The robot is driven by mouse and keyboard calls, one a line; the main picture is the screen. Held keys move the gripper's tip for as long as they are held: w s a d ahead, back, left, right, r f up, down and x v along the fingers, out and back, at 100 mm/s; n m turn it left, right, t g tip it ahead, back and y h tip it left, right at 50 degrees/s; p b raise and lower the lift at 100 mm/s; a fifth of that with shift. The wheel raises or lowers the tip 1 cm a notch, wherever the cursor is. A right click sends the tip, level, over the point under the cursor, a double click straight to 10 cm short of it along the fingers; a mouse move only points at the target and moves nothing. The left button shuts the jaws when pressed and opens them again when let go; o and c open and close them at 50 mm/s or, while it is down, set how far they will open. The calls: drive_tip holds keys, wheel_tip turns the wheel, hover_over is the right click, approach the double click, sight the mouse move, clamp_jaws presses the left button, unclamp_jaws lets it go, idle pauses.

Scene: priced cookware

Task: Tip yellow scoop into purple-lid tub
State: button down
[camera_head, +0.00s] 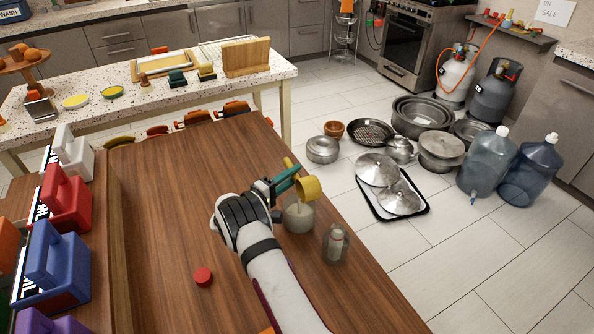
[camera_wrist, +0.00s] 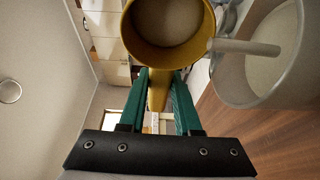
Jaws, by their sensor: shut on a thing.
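My gripper (camera_head: 285,182) has green fingers shut on the handle of the yellow scoop (camera_head: 308,188). The scoop is held above the table, over or beside a translucent tub (camera_head: 298,220). In the wrist view, the green fingers (camera_wrist: 160,92) grip the scoop (camera_wrist: 131,42); its round bowl shows pale beige inside. The translucent tub (camera_wrist: 238,92) is at its right, with beige inside and a pale rod across its opening. A second translucent container (camera_head: 335,246) stands nearer the table's right edge. A purple object (camera_head: 40,322) is partly cut off at bottom left. I cannot make out a purple lid on either container.
A red lid-like disc (camera_head: 203,277) lies on the wooden table (camera_head: 160,220). Several coloured handled boxes, including red (camera_head: 66,205) and blue (camera_head: 52,270) ones, line the left side. The table's middle left is clear. Pots and water bottles stand on the floor at right.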

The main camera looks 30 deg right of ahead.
drive_tip(key=shift+a+n+t+h, duration=0.35)
drive_tip(key=shift+n+t+h, duration=0.25)
drive_tip(key=shift+h, duration=0.6)
idle(1.0)
drive_tip(key=shift+w+d+r+m+g+y, duration=0.1)
drive_tip(key=shift+d+r+m+g+y, duration=0.15)
drive_tip(key=shift+y, duration=0.35)
drive_tip(key=shift+d+r+m+g+y, duration=0.1)
drive_tip(key=shift+m+g+y, duration=0.2)
drive_tip(key=shift+y, duration=0.3)
drive_tip(key=y, duration=0.1)
drive_tip(key=d+r+m+y, duration=0.1)
drive_tip(key=y, duration=0.1)
drive_tip(key=m+g+y, duration=0.1)
drive_tip(key=shift+d+r+y, duration=0.3)
drive_tip(key=shift+r+y, duration=0.05)
drive_tip(key=shift+y, duration=0.05)
drive_tip(key=y, duration=0.4)
drive_tip(key=r+m+y, duration=0.1)
drive_tip(key=y, duration=0.3)
drive_tip(key=d+r+m+y, duration=0.1)
drive_tip(key=y, duration=0.2)
drive_tip(key=shift+m+y, duration=0.25)
drive_tip(key=shift+y, duration=0.15)
